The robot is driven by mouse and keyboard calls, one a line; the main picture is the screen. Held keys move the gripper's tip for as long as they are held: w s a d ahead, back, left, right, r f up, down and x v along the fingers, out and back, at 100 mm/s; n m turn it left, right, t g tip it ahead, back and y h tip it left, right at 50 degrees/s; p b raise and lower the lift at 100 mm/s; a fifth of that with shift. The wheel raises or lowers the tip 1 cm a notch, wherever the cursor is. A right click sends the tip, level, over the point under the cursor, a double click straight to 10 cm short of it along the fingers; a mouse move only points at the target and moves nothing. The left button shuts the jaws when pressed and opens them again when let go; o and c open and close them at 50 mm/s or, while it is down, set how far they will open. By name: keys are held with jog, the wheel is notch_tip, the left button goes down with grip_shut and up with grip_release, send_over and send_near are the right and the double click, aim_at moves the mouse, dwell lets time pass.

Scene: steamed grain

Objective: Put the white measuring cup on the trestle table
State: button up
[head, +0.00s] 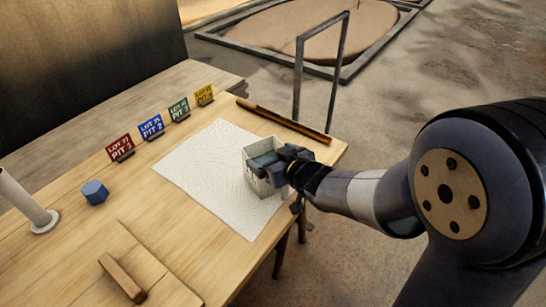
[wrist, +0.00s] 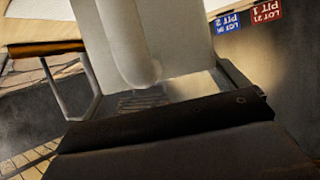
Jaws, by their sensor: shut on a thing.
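The white measuring cup (head: 256,180) looks like a pale, square, open-topped box in the head view, at the right part of the trestle table (head: 150,205). My gripper (head: 283,163) is shut on the cup from its right side, and a dark part of the gripper covers some of the cup's top. In the wrist view the cup's pale wall and a rounded ridge (wrist: 133,50) fill the space before the jaws. The cup appears upright over a white textured cloth (head: 205,175); I cannot tell whether it touches it.
Several coloured lot signs (head: 151,126) stand along the table's far edge. A dark rod (head: 285,121) lies at the back right. A blue hexagonal block (head: 95,192), a white cylinder (head: 27,203) and a wooden bar (head: 122,278) are at the left. A metal frame (head: 300,75) stands behind.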

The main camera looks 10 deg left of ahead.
jog(key=shift+s+f+b, duration=0.1)
jog(key=shift+f+b, duration=0.45)
jog(key=shift+f, duration=0.15)
jog(key=o, duration=1.5)
jog(key=shift+d+f, duration=0.1)
jog(key=shift+f, duration=0.05)
jog(key=shift+o, duration=0.7)
jog(key=shift+r, duration=0.25)
jog(key=r+p+v, duration=0.1)
jog(key=p+v, duration=0.3)
jog(key=v, duration=0.8)
